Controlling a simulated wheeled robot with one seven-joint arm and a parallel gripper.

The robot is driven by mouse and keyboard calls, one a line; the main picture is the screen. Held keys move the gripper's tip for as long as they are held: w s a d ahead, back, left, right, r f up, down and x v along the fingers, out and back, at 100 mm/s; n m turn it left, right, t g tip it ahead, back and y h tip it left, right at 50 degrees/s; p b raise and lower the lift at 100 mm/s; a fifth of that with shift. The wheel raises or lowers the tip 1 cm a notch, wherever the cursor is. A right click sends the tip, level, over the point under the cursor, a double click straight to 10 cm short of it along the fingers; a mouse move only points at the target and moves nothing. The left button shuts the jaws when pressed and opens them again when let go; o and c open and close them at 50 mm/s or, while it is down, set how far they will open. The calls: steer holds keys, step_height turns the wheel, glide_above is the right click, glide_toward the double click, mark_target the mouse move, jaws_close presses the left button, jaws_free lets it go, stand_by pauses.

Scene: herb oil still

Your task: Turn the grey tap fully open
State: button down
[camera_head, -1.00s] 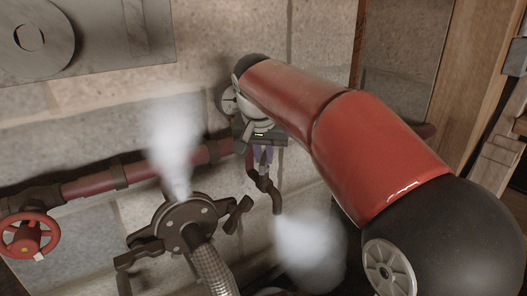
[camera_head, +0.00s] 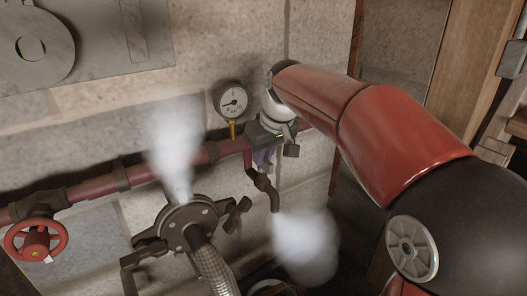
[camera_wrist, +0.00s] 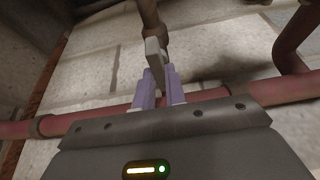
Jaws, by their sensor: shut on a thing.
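The tap (camera_head: 262,182) hangs below the red pipe, its spout bent downward. In the wrist view its flat grey handle (camera_wrist: 154,52) stands between my purple fingertips. My gripper (camera_head: 263,160) is shut on this handle, and its fingers also show in the wrist view (camera_wrist: 159,82). The fingers and gripper body hide part of the tap in the head view. I cannot tell exactly how far the handle is turned.
A white plume (camera_head: 305,245) hangs by the spout, and another (camera_head: 175,140) rises over the dark flanged lid (camera_head: 190,222). A pressure gauge (camera_head: 231,99) stands left of my wrist. A red handwheel (camera_head: 36,240) is at far left. The red pipe (camera_head: 95,187) runs along the block wall.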

mark_target(272, 165)
steer(key=shift+n, duration=0.3)
steer(key=c, duration=1.5)
jaws_free()
steer(key=shift+o, duration=0.2)
steer(key=shift+r, duration=0.1)
steer(key=p+v, duration=0.1)
steer(key=v, duration=0.6)
steer(key=shift+d+r, duration=0.15)
steer(key=shift+r, duration=0.15)
